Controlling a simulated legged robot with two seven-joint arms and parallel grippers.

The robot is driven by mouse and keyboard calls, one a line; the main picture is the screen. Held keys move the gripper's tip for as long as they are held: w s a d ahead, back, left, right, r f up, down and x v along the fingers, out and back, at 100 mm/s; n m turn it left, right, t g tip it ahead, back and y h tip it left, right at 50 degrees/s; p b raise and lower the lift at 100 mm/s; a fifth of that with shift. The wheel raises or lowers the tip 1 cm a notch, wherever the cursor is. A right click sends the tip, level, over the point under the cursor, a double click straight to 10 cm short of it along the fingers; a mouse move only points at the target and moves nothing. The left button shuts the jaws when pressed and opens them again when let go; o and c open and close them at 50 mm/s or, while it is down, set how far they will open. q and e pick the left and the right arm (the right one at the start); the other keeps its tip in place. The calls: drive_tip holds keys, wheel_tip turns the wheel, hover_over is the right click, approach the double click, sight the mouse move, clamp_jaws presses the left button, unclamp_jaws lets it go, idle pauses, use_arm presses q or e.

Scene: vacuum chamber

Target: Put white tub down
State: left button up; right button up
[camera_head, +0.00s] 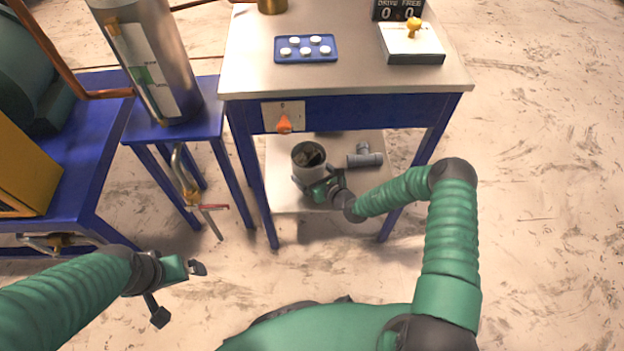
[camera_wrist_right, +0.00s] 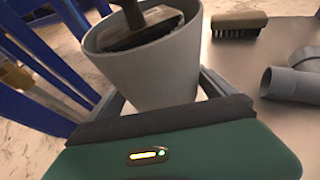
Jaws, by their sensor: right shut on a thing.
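The white tub, light grey in the pictures, shows in the head view (camera_head: 303,172) over the left part of the table's lower shelf (camera_head: 280,197). It also fills the upper middle of the right wrist view (camera_wrist_right: 158,78). It is roughly upright and has dark items inside. My right gripper (camera_head: 320,186) is shut on the tub, with one finger on each side of it in the wrist view. The tub's base is hidden, so I cannot tell whether it touches the shelf. My left gripper (camera_head: 180,292) is open and empty above the floor at lower left.
A grey pipe tee (camera_head: 365,156) lies on the shelf right of the tub; a brush (camera_wrist_right: 238,24) lies behind it. Blue table legs (camera_head: 254,190) flank the shelf. The tabletop above holds a blue tray (camera_head: 280,58). Bare shelf shows between tub and tee.

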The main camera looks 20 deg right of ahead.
drive_tip(key=shift+w+d+f, duration=0.1)
drive_tip(key=shift+w+d, duration=0.2)
drive_tip(key=shift+w, duration=0.05)
wheel_tip(320, 180, down, 4)
drive_tip(key=b, duration=0.3)
drive_tip(key=shift+r, duration=0.35)
drive_tip(key=o, duration=1.1)
